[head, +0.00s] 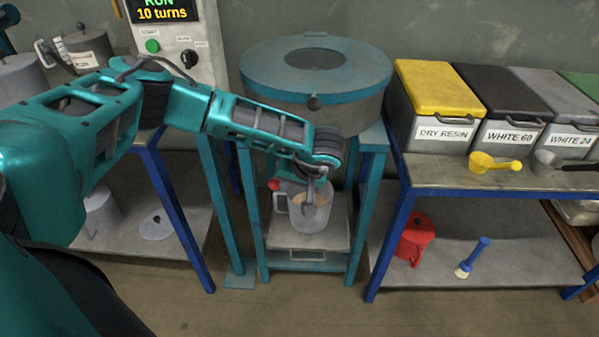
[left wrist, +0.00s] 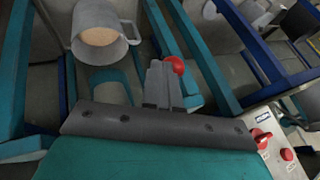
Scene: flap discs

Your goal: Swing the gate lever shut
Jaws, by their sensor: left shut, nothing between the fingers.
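The gate lever's red knob (head: 274,184) shows below the drum-shaped hopper (head: 345,108), left of my left gripper (head: 311,190). In the left wrist view the red knob (left wrist: 177,64) sits right beside the closed fingertips (left wrist: 160,72); I cannot tell whether they touch. The left gripper is shut and empty. Most of the lever's arm is hidden behind my wrist and fingers. A grey jug (head: 318,216) with beige material inside stands under the hopper, behind the fingers in the head view. The jug also shows in the left wrist view (left wrist: 84,47). My right gripper is not in view.
Teal stand legs (head: 376,190) flank the jug. A control box (head: 178,42) reads "RUN 10 turns". At right a bench holds a yellow-lidded DRY RESIN bin (head: 430,132), grit bins and a yellow scoop (head: 494,162).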

